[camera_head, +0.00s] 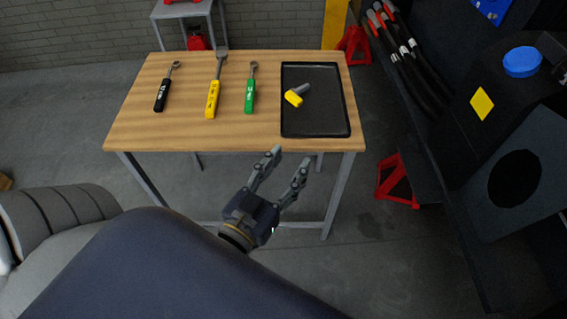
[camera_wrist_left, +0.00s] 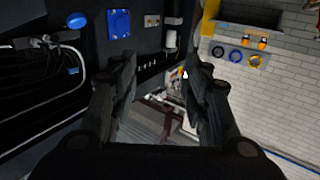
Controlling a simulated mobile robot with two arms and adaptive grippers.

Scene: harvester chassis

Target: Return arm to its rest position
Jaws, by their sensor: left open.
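My left gripper (camera_head: 285,172) is open and empty. It is in front of the table's near edge in the head view, apart from the table and pointing up and to the right. In the left wrist view its two fingers (camera_wrist_left: 160,88) stand apart with nothing between them. My left arm (camera_head: 160,265) fills the bottom left of the head view. My right gripper is in neither view.
A wooden table (camera_head: 180,132) holds a black-handled tool (camera_head: 162,92), a yellow-handled tool (camera_head: 213,97), a green-handled tool (camera_head: 251,92) and a black tray (camera_head: 318,122) with a yellow-and-grey part (camera_head: 295,97). The dark harvester chassis (camera_head: 465,150) with a red stand (camera_head: 398,182) is at right.

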